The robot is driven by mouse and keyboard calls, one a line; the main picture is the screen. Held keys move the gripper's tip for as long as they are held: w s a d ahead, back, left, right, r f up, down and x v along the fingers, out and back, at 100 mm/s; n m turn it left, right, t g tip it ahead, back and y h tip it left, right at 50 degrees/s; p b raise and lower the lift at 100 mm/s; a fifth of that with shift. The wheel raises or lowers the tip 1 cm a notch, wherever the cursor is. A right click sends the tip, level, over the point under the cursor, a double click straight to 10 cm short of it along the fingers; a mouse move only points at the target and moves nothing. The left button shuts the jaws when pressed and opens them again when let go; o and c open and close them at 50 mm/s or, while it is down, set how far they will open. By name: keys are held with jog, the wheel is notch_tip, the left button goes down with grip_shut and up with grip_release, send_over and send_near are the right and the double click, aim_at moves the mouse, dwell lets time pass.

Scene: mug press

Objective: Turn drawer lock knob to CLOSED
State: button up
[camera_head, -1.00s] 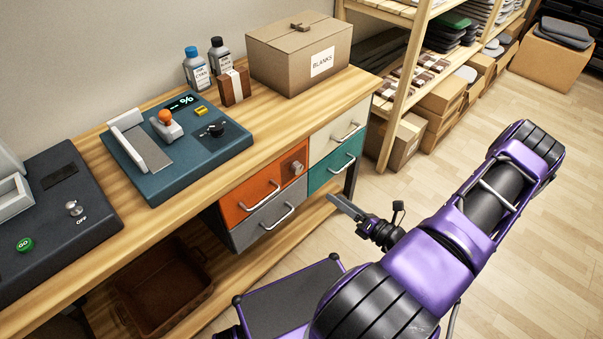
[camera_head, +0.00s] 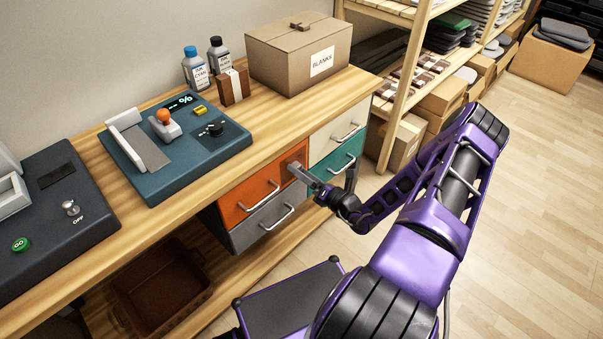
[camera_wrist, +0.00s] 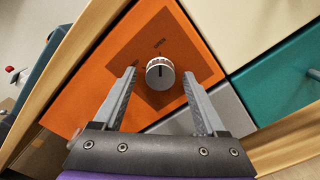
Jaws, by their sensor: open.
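The drawer lock knob is a round silver knob (camera_wrist: 160,74) with a dark pointer mark, on a brown square plate on the orange drawer (camera_wrist: 92,102). In the wrist view my gripper (camera_wrist: 159,92) is open, one finger to each side of the knob, with the knob near the fingertips. I cannot tell whether either finger touches it. In the head view my gripper (camera_head: 296,168) reaches the right side of the orange drawer (camera_head: 246,197), and the knob is hidden behind it.
A grey drawer (camera_head: 262,222) with a bar handle is below. A cream drawer (camera_head: 330,136) and a teal drawer (camera_head: 335,172) are to the right. A cardboard box (camera_head: 285,60) stands on the wooden bench above. A shelf rack stands further right.

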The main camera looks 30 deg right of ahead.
grip_shut()
dwell(0.3)
jog(key=shift+d+n+p, duration=0.2)
jog(key=shift+n+p, duration=0.9)
jog(key=shift+n, duration=6.8)
jog(key=shift+f, duration=0.1)
